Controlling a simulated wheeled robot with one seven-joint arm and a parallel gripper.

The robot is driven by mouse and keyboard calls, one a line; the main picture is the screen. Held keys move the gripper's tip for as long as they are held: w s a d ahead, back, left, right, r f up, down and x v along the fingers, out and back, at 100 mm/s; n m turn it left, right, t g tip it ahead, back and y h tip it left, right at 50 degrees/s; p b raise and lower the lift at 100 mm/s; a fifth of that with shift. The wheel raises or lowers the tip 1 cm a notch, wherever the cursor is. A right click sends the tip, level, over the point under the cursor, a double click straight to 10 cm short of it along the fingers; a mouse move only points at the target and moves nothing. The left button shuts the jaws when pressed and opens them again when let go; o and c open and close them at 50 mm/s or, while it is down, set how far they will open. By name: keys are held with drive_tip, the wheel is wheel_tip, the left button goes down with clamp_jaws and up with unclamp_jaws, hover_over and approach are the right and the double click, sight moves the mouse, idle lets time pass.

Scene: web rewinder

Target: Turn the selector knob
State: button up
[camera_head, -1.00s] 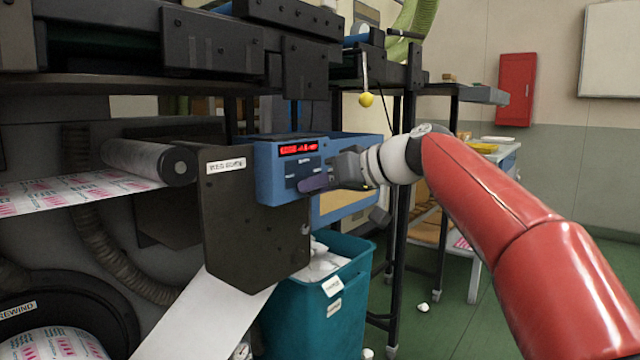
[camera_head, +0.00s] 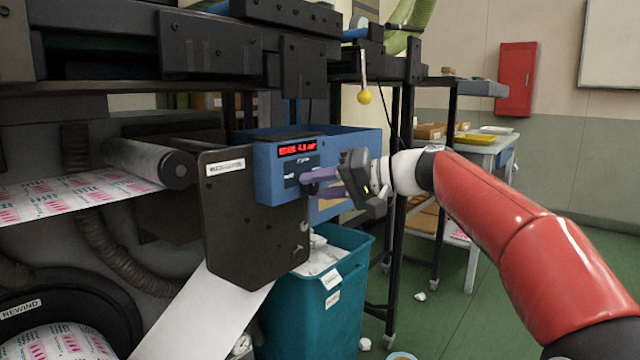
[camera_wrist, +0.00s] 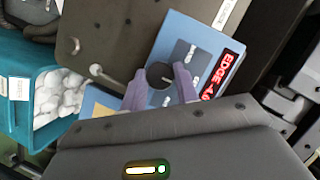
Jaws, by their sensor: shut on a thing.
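The selector knob (camera_wrist: 158,75) is a round black knob on the front of a blue control box (camera_head: 267,173). The box has a red lit display (camera_head: 297,149), which also shows in the wrist view (camera_wrist: 222,74). My gripper (camera_head: 312,183) reaches the box face from the right. In the wrist view its two purple fingers (camera_wrist: 160,88) stand on either side of the knob and are shut on it. A light pointer line shows on the knob's face. In the head view the knob is mostly hidden by the fingers.
A dark metal plate (camera_head: 228,225) stands left of the box, beside a roller (camera_head: 150,160) with printed web. A teal bin (camera_head: 325,300) of white scraps stands below. A yellow ball (camera_head: 364,97) hangs above my wrist. Black frame posts stand behind my arm.

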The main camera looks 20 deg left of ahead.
drive_tip(key=shift+r, duration=0.1)
idle(0.5)
drive_tip(key=o, duration=1)
drive_tip(key=shift+c, duration=0.2)
drive_tip(key=v, duration=0.7)
drive_tip(key=shift+d, duration=0.35)
drive_tip(key=s+d+f+m+t+h+p, duration=0.1)
drive_tip(key=s+d+f+m+t+h, duration=0.3)
drive_tip(key=s+d+f+h, duration=1.1)
drive_tip(key=s+d+f+m, duration=0.2)
drive_tip(key=s+d+f, duration=0.9)
drive_tip(key=s+f, duration=0.1)
drive_tip(key=shift+s+t+p, duration=0.3)
drive_tip(key=shift+s+p, duration=0.1)
drive_tip(key=shift+s, duration=0.15)
